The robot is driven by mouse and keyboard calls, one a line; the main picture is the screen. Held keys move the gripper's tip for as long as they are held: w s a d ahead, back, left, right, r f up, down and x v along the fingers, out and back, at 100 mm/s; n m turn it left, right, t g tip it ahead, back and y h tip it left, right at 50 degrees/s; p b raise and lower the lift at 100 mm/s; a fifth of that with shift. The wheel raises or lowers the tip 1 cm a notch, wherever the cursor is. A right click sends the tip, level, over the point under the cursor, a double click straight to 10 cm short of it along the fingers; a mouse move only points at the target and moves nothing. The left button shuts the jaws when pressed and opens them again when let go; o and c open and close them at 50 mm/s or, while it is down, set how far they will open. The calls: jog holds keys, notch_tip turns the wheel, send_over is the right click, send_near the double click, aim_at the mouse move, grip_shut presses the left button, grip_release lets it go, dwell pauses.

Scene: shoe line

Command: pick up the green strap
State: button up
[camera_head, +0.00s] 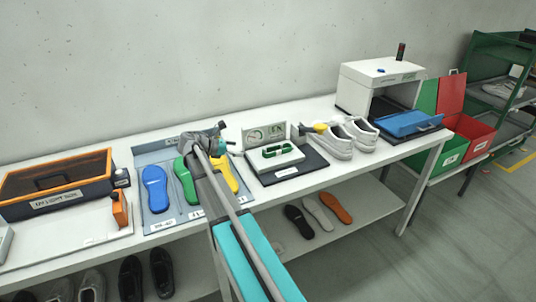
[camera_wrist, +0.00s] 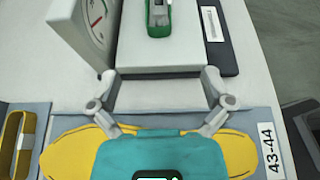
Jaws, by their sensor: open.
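The green strap (camera_head: 270,154) lies on a white block on a dark base in the middle of the bench. In the wrist view, a green piece that looks like this strap (camera_wrist: 157,31) is at the top centre, on the white block and partly cut off by the frame edge. My gripper (camera_wrist: 159,76) is open, with its two fingers spread and nothing between them. The strap is beyond the fingertips, apart from them. In the head view, my gripper (camera_head: 219,131) is left of the block, above the insole tray.
Blue (camera_head: 155,188), green (camera_head: 185,180) and yellow (camera_head: 224,174) insoles lie in the tray left of the block. A dial gauge (camera_head: 255,136) stands behind the strap. Grey shoes (camera_head: 334,142) are to the right. An orange-framed box (camera_head: 57,181) is at far left.

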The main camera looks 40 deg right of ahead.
aim_at(264, 150)
jog(key=b+x, duration=0.2)
jog(key=x, duration=0.6)
jog(key=shift+b, duration=0.4)
jog(key=shift+f, duration=0.1)
jog(key=shift+b+x, duration=1.05)
jog(key=shift+x, duration=1.55)
jog(key=shift+w, duration=0.1)
jog(key=c, duration=1.3)
jog(key=shift+r, duration=0.25)
jog(key=shift+c, duration=0.2)
notch_tip(264, 150, up, 18)
jog(key=p, duration=1.8)
jog(key=shift+f, duration=0.2)
